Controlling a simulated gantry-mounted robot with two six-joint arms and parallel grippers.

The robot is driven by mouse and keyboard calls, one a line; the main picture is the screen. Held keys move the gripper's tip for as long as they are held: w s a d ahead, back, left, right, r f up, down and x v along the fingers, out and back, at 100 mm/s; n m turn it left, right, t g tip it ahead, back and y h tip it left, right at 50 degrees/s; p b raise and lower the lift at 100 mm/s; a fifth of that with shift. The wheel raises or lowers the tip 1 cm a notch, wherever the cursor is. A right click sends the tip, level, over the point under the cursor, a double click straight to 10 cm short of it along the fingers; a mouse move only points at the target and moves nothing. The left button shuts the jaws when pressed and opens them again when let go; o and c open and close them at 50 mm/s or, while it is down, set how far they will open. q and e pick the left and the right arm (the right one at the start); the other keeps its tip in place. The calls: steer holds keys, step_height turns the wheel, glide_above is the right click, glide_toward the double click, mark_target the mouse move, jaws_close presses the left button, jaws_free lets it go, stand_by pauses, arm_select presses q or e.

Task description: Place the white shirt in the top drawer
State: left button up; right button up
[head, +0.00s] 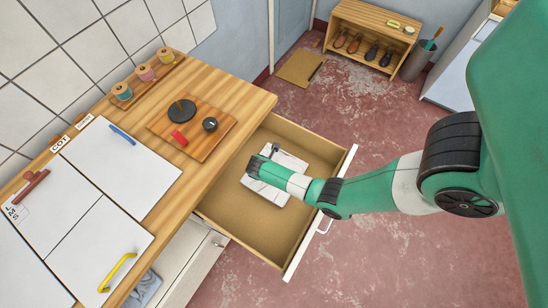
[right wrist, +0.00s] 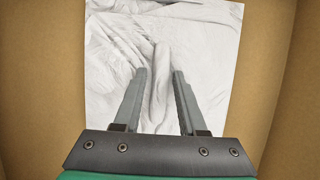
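The white shirt (head: 289,162) is folded into a flat, creased rectangle and lies inside the open wooden top drawer (head: 245,228). It also shows in the right wrist view (right wrist: 107,45), with brown drawer floor on both sides. My right arm reaches in from the right, and my right gripper (right wrist: 159,72) is over the shirt. Its two fingers stand apart, with a raised fold of the shirt showing between them and gaps beside the fold. I cannot tell whether the fingertips touch the cloth. My arm hides part of the shirt in the head view. My left gripper is not in view.
The wooden counter (head: 235,95) above the drawer holds a board (head: 192,142) with small items, thread spools (head: 121,91) and white panels (head: 120,165). The drawer's white front (head: 317,218) juts out over the red floor. A shoe rack (head: 366,29) stands at the back.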

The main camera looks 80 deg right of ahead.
steer(key=shift+o, duration=0.6)
steer(key=shift+r, duration=0.35)
steer(key=p+v, duration=0.3)
steer(key=v, duration=0.8)
steer(key=shift+a+r+p, duration=0.2)
steer(key=shift+r+p, duration=0.05)
steer(key=shift+p, duration=0.1)
steer(key=shift+w+r, duration=0.1)
steer(key=shift+w, duration=0.05)
